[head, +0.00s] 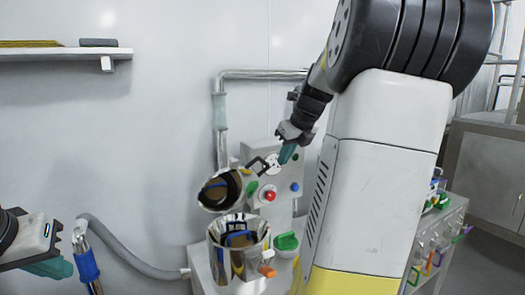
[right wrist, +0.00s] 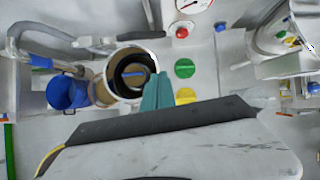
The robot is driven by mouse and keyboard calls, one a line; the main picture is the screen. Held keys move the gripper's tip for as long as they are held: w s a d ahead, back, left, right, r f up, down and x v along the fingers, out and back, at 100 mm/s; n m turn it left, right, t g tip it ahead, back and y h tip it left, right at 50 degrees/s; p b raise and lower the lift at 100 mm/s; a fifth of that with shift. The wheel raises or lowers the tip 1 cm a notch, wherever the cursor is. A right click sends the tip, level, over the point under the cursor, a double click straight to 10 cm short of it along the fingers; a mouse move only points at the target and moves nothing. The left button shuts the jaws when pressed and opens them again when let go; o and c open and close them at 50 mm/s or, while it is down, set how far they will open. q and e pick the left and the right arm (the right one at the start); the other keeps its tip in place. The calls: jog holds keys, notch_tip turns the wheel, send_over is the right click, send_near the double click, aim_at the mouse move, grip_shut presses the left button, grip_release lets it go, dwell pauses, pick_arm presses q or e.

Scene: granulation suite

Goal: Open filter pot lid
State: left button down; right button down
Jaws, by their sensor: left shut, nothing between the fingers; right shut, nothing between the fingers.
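The filter pot (head: 217,262) is a shiny metal vessel at the lower middle of the head view. Its round metal lid (head: 203,200) is raised and tilted above the pot, so the pot's mouth is uncovered. A black lid handle (head: 258,161) shows beside the lid. My right gripper (head: 284,157), with teal fingers, is shut and empty to the right of the lid, in front of the control panel. Its fingertips also show in the right wrist view (right wrist: 158,92), beside a round metal rim. My left gripper (head: 62,268) is shut and empty at the lower left, well away from the pot.
The panel (head: 258,215) carries a red button (head: 270,196), a blue button and a gauge. A green knob (head: 286,241) and an orange part (head: 267,270) are by the pot. A grey hose (head: 130,258) runs between the left gripper and pot. My arm hides much of the right side.

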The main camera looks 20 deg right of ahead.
jog(key=w+a+f, duration=0.1)
jog(key=w+f, duration=0.2)
jog(key=w, duration=0.3)
jog(key=shift+w+f, duration=0.15)
jog(key=shift+w, duration=0.1)
jog(key=shift+a, duration=0.1)
